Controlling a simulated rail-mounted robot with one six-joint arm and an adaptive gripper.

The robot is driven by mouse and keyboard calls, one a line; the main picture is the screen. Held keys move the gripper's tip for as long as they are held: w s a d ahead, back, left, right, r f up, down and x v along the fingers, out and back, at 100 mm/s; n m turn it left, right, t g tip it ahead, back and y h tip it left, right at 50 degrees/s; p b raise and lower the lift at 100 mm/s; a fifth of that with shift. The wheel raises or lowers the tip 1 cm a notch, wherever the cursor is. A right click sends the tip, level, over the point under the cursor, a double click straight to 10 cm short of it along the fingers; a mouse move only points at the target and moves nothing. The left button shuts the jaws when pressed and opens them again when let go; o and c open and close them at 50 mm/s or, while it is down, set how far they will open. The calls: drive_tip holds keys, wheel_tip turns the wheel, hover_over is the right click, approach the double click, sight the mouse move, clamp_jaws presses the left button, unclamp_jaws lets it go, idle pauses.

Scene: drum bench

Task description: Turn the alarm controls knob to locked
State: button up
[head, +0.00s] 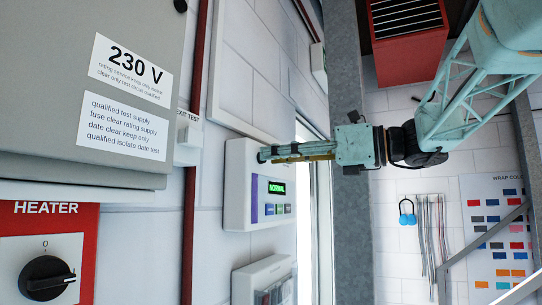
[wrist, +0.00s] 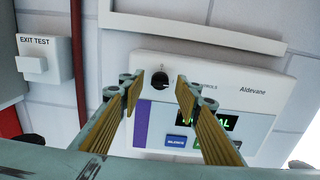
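The alarm controls knob (wrist: 160,77) is a small round black knob on the upper part of a white wall panel (wrist: 222,70). Its pointer and position markings are too small to read. My gripper (wrist: 158,86) is open and empty, with one padded finger to each side of the knob in the wrist view. I cannot tell how far the fingertips are from it. In the head view my gripper (head: 264,154) reaches left to the upper part of the panel (head: 238,175), and the knob is hidden behind the fingers there.
The panel has a lit green display (head: 277,188) and several buttons below it. An EXIT TEST box (wrist: 40,60) is on the wall to the left. A grey 230 V cabinet (head: 60,90) and a red HEATER panel (head: 85,235) stand at the left. A grey post (head: 352,235) stands right of the panel.

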drive_tip(key=shift+x, duration=0.9)
drive_tip(key=c, duration=0.9)
